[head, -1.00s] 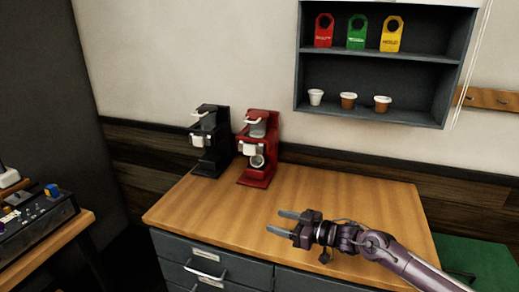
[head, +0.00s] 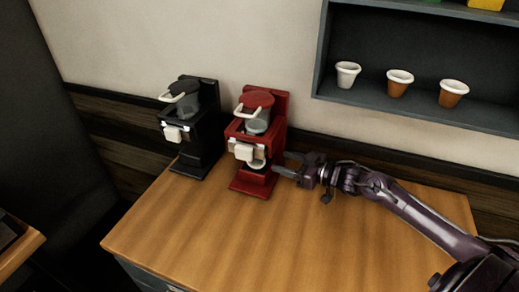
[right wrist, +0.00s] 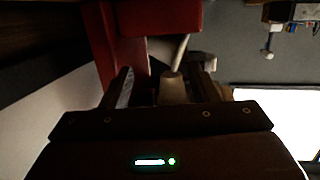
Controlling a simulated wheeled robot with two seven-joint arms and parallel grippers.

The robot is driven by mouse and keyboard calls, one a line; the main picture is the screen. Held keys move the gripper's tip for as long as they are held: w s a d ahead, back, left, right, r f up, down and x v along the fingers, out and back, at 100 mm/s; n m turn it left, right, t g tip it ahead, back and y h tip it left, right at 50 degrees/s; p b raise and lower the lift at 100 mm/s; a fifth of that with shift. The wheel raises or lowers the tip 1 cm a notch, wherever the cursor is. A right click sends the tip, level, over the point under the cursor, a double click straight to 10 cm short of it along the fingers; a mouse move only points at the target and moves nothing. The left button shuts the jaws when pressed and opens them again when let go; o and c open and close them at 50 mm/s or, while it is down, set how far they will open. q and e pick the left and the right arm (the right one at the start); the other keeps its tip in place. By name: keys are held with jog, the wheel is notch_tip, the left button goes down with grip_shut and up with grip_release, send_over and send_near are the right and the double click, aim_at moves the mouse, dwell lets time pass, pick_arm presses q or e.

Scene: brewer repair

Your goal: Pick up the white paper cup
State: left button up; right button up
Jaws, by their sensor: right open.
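A white cup (head: 256,163) stands low in the red brewer (head: 258,140), partly hidden by the brewer's front. My right gripper (head: 282,164) is at the brewer's right side, its open fingers pointing left towards the cup. In the right wrist view a pale tapered cup (right wrist: 173,88) shows between the two open fingers of my right gripper (right wrist: 162,74). I cannot tell whether the fingers touch it. Another white cup (head: 347,75) stands on the wall shelf, away from the gripper. My left gripper is not in view.
A black brewer (head: 190,130) stands left of the red one. Two brown cups with white rims, one at the middle (head: 398,84) and one at the right (head: 452,94), share the shelf (head: 425,109). The wooden counter (head: 230,235) is clear in front.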

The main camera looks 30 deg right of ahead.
aim_at(268, 165)
jog(key=shift+w+a+r, duration=0.15)
jog(key=shift+w+a, duration=0.4)
jog(key=shift+a, duration=0.2)
jog(key=p+x, duration=0.1)
jog(key=x, duration=0.3)
jog(key=shift+w+p, duration=0.25)
jog(key=shift+p, duration=0.1)
jog(key=shift+w+a+f, duration=0.25)
jog(key=shift+w, duration=0.15)
jog(key=shift+c, duration=0.7)
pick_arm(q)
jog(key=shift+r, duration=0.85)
pick_arm(e)
jog(key=shift+f, duration=0.1)
jog(key=c, duration=0.8)
